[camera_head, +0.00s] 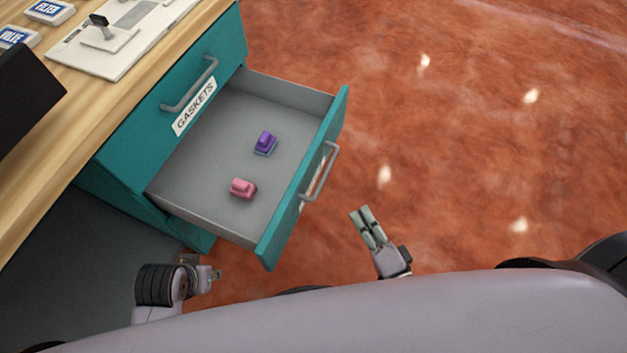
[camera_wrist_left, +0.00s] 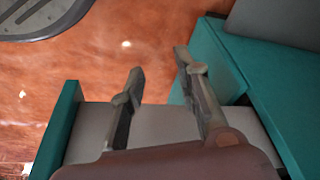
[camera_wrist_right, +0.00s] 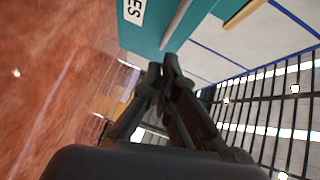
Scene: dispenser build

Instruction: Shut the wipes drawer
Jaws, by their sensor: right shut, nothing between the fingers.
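The wipes drawer (camera_head: 215,120) is pulled well out below the drawer labelled GASKETS (camera_head: 195,105). Its teal front has a grey handle (camera_head: 322,172) and a label seen edge-on; the right wrist view shows the label's end, "ES" (camera_wrist_right: 134,10). A purple item (camera_head: 265,142) and a pink item (camera_head: 242,188) lie inside it. My right gripper (camera_head: 361,212) is shut and empty, outside the drawer front, apart from the handle. It also shows in the right wrist view (camera_wrist_right: 163,65). My left gripper (camera_head: 216,274) is open and empty beside the drawer's near side; its fingers show apart in the left wrist view (camera_wrist_left: 160,62).
The wooden worktop (camera_head: 120,90) above the cabinet carries a white board (camera_head: 120,40), labelled blocks (camera_head: 50,10) and a dark box (camera_head: 25,95). The reddish floor (camera_head: 470,140) in front of the drawer is clear.

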